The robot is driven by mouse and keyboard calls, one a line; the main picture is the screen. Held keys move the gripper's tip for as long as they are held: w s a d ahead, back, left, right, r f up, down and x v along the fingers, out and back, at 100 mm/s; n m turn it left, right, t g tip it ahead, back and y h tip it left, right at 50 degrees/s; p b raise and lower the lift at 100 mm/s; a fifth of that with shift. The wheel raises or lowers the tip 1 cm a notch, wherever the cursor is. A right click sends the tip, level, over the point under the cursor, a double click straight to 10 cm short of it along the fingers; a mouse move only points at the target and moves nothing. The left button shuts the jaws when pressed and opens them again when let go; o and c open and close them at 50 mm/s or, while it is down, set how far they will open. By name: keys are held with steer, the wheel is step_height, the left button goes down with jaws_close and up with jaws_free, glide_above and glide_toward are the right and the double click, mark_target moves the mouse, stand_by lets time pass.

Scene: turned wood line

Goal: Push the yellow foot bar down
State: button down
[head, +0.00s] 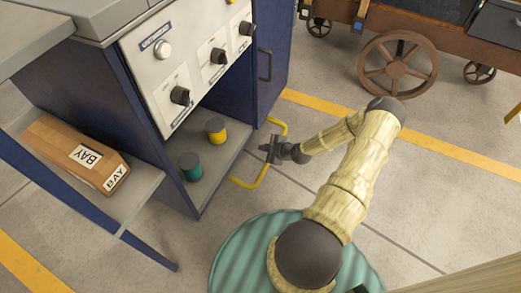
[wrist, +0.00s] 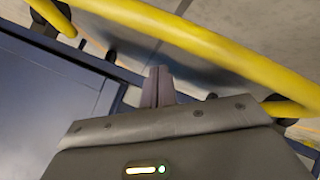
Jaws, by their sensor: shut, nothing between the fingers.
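The yellow foot bar (head: 262,176) sticks out low from the front of the blue cabinet, bent like a wide loop, just above the floor. My gripper (head: 268,148) is at the bar's middle stretch and hides part of it in the head view. In the wrist view the bar (wrist: 215,45) crosses the picture just past the fingertips. My gripper's fingers (wrist: 158,75) are together with nothing between them. I cannot tell whether they touch the bar.
The blue cabinet (head: 105,85) carries a knob panel (head: 190,65). A yellow spool (head: 215,131) and a green spool (head: 190,167) stand on its open shelf. A wooden block marked BAY (head: 75,150) lies on a side shelf. A wheeled cart (head: 440,30) stands behind; floor between is clear.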

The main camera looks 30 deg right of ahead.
steer(key=shift+w+a+f+b, duration=0.15)
steer(key=shift+f+b, duration=0.65)
steer(key=shift+f, duration=0.5)
stand_by(1.4)
stand_by(0.5)
steer(key=shift+s+d+r+p, duration=0.1)
steer(key=shift+s+r+p, duration=0.05)
steer(key=shift+r+p, duration=0.9)
steer(key=shift+s+d+r+p, duration=0.1)
steer(key=shift+r+p, duration=0.7)
steer(key=shift+r, duration=0.3)
steer(key=shift+s+d+r+p, duration=0.1)
steer(key=shift+s+r+p, duration=0.05)
steer(key=shift+r+p, duration=1)
steer(key=shift+s+d+r+p, duration=0.1)
steer(key=shift+r+p, duration=0.85)
steer(key=shift+r, duration=0.4)
